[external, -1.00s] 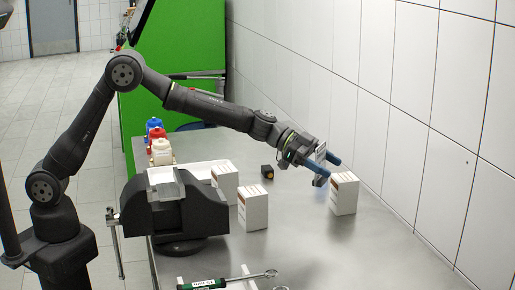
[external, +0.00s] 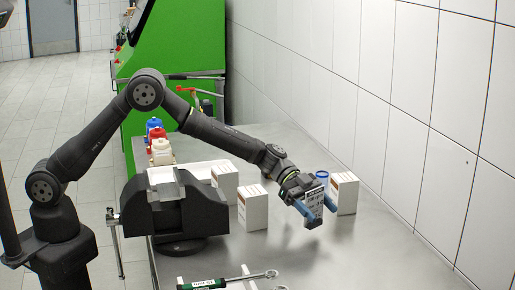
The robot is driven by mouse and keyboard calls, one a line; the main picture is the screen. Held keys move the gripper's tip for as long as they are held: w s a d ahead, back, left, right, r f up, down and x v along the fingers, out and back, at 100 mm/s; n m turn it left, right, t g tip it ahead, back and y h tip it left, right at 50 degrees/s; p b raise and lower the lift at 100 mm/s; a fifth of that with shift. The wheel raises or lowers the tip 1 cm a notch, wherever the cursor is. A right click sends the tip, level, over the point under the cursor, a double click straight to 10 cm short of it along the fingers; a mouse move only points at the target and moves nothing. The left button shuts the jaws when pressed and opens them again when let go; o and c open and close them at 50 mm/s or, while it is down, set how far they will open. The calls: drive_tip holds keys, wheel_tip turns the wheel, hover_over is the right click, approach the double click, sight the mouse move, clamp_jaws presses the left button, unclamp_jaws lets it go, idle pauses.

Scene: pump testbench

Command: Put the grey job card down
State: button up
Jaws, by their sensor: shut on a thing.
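My gripper (external: 317,207) has blue fingers pointing down toward the bench at the right. It is shut on the grey job card (external: 314,203), a small flat piece with dark print and a dark lower part. The card is roughly upright between the fingers, in front of and left of a white box (external: 345,193). Its lower edge is close to the bench top (external: 370,250); I cannot tell whether it touches. The fingers cover part of the card's sides.
Two more white boxes (external: 253,208) (external: 225,183) stand left of my gripper. A black vise (external: 175,207) and a white tray (external: 205,172) are further left. A green-handled tool (external: 205,284) lies in front. The right front of the bench is clear, beside the tiled wall (external: 440,150).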

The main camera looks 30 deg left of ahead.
drive_tip(key=shift+f, duration=1.25)
drive_tip(key=shift+f, duration=0.15)
drive_tip(key=o, duration=1)
